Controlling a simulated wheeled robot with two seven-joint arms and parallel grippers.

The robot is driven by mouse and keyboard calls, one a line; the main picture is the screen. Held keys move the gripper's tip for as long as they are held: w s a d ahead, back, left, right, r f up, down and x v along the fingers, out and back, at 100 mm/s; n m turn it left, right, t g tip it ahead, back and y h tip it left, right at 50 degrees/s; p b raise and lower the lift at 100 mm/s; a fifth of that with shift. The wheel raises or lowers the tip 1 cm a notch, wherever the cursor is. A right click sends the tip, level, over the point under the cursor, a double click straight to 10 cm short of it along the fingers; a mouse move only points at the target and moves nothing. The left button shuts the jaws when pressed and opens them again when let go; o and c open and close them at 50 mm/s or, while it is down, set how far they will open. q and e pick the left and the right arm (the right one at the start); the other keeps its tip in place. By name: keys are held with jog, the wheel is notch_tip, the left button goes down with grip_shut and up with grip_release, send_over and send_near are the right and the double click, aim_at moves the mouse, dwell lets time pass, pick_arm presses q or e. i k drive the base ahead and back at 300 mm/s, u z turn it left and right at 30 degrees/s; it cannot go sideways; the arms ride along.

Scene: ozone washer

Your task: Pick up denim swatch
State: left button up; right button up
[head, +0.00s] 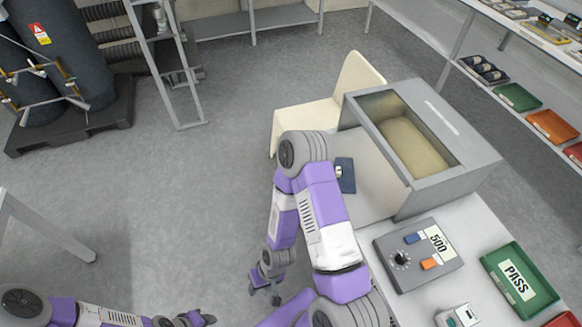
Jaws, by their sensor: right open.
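A small dark blue piece (347,184), which looks like the denim swatch, lies on the pale bench top just right of my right arm's bend. A pale round spot shows on it, and my arm may hide its left part. My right gripper (275,293) hangs pointing down, left of the bench and well apart from the swatch. It is open and looks empty. My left gripper (203,318) is at the bottom edge, far from the swatch. It is small and partly cut off, so its jaws are unclear.
A grey box with a window (420,150) stands on the bench behind the swatch. A control box with a knob (418,255) and a green PASS tray (518,284) are nearer. A cream chair (345,85) stands behind the bench. The floor at left centre is clear.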

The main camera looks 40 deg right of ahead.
aim_at(343, 166)
jog(key=u, duration=1)
jog(key=i, duration=1.25)
jog(key=z, duration=2.7)
